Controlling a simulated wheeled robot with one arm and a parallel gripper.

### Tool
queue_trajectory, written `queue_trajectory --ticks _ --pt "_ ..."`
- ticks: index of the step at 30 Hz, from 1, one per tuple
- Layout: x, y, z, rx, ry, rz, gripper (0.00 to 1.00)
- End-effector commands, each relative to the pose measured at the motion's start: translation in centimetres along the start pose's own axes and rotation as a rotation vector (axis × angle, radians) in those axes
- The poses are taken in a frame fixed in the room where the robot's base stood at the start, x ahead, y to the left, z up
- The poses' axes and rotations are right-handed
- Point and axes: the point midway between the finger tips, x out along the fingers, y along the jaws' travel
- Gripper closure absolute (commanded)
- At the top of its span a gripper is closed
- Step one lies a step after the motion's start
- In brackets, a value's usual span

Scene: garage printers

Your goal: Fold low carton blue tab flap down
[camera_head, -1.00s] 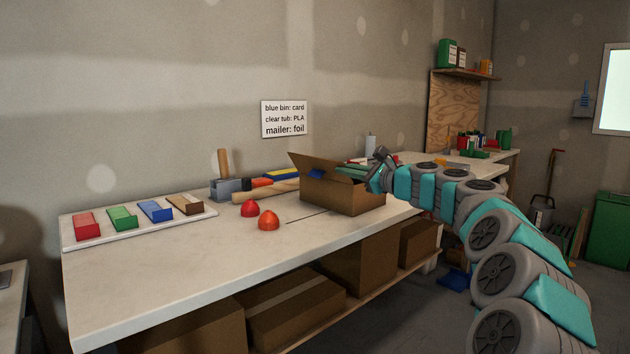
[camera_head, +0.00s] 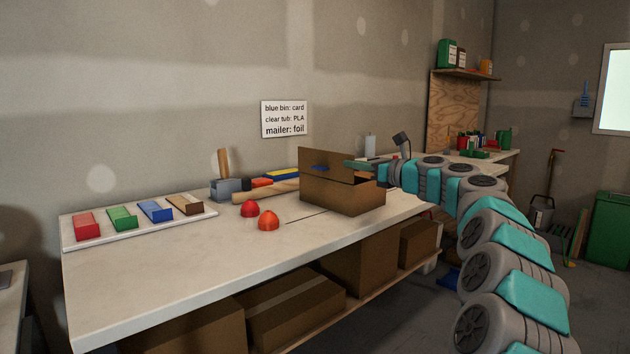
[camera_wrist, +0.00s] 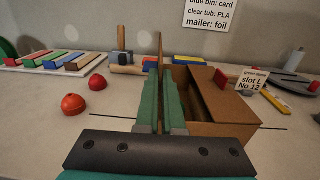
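The low carton (camera_head: 345,196) is an open brown box on the workbench. Its flap (camera_head: 330,158) stands about upright on the far long side, with a blue tab (camera_head: 320,168) partly visible. In the wrist view the flap (camera_wrist: 160,47) is seen nearly edge-on, left of the carton's opening (camera_wrist: 205,105). My gripper (camera_head: 352,163) reaches in from the right at the flap's right end. Its green fingers (camera_wrist: 160,85) are close together, with the thin flap edge between them, so they look shut on it. The fingertips hide part of the flap.
Two red-orange domes (camera_head: 268,221) sit left of the carton. A white tray (camera_head: 75,243) of coloured blocks is at the far left. The bench front (camera_head: 200,255) is clear.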

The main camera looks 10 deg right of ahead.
Motion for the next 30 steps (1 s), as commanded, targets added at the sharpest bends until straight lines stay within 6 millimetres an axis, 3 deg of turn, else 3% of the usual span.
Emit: queue_trajectory --ticks 6,18,30 --pt "0.1 -1.1 -0.4 0.171 0.006 0.001 1.00" --pt "0.1 -1.2 -0.5 0.215 0.006 0.001 1.00" --pt "0.1 -3.1 -1.3 0.568 0.007 -0.002 1.00"
